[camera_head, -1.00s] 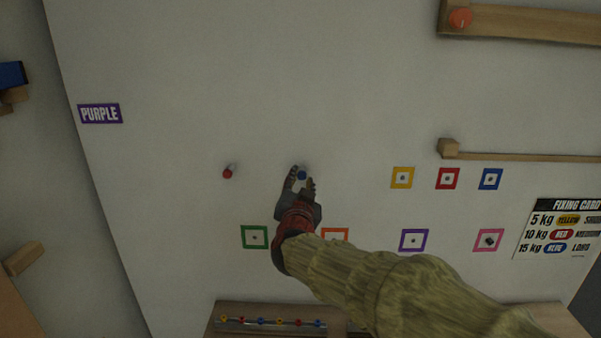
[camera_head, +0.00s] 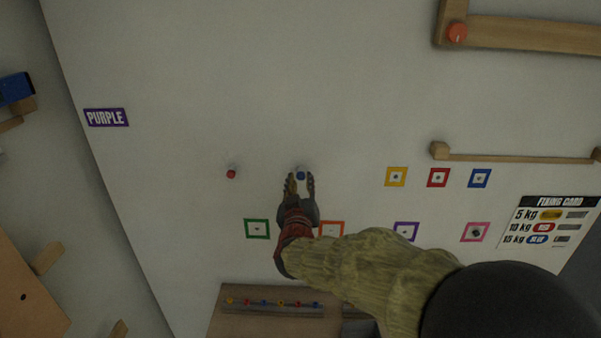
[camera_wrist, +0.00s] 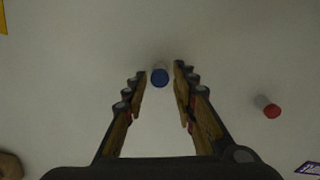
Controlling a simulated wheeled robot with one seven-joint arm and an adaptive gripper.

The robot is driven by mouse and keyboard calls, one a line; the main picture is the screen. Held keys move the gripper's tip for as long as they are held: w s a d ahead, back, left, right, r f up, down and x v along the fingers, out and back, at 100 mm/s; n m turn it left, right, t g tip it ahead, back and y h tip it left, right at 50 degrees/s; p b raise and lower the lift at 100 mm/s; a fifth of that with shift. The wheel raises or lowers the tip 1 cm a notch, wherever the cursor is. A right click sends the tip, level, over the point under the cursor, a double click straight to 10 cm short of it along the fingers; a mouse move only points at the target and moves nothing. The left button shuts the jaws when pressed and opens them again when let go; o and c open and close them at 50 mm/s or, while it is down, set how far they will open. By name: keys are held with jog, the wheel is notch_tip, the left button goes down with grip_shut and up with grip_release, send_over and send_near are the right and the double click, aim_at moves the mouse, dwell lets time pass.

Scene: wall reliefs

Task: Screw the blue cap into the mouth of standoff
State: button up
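The blue cap (camera_head: 300,175) sits on the end of a pale standoff that projects from the white wall; it also shows in the wrist view (camera_wrist: 159,77). The standoff's mouth is hidden behind the cap, and I cannot tell how tightly the cap is seated. My gripper (camera_head: 300,184) is open, its two fingers pointing at the wall. In the wrist view the gripper (camera_wrist: 158,75) has a finger on each side of the blue cap, with clear gaps and no visible contact.
A red-capped standoff (camera_head: 231,174) stands to the left on the wall. Coloured square frames, such as the yellow one (camera_head: 396,177), are right and below. A shelf (camera_head: 272,304) below holds a row of coloured caps. A wooden rail (camera_head: 515,157) is at right.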

jog(key=shift+n, duration=0.5)
jog(key=n+p, duration=0.2)
jog(key=p, duration=0.1)
jog(key=shift+r+n+p, duration=0.2)
jog(key=shift+n+p, duration=0.1)
jog(key=shift+n, duration=0.1)
jog(key=shift+f+n+p, duration=0.15)
jog(key=shift+n+p, duration=0.65)
jog(key=shift+n, duration=0.4)
jog(key=shift+f, duration=0.1)
jog(key=shift+c, duration=0.4)
jog(key=shift+d, duration=0.1)
jog(key=c, duration=0.6)
jog(key=m+b, duration=0.1)
jog(key=b, duration=0.1)
jog(key=m+b, duration=0.1)
jog(key=b, duration=0.1)
jog(key=shift+f+m, duration=0.3)
grip_shut()
jog(key=o, duration=1)
grip_release()
jog(key=shift+r+p, duration=0.3)
